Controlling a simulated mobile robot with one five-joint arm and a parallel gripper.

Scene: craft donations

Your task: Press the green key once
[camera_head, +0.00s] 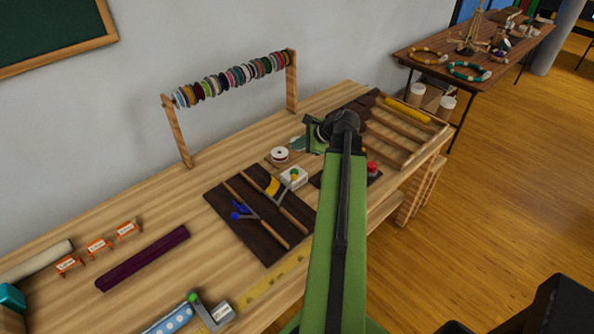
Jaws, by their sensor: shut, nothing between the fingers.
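The dark mat (233,227) holds wooden sticks and blue-handled tools. A red button (372,168) shows right of my arm. A spool (279,155) lies behind the box. A rack of ribbon rolls (232,77) stands behind. A wooden tray (391,149) is at the right end.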

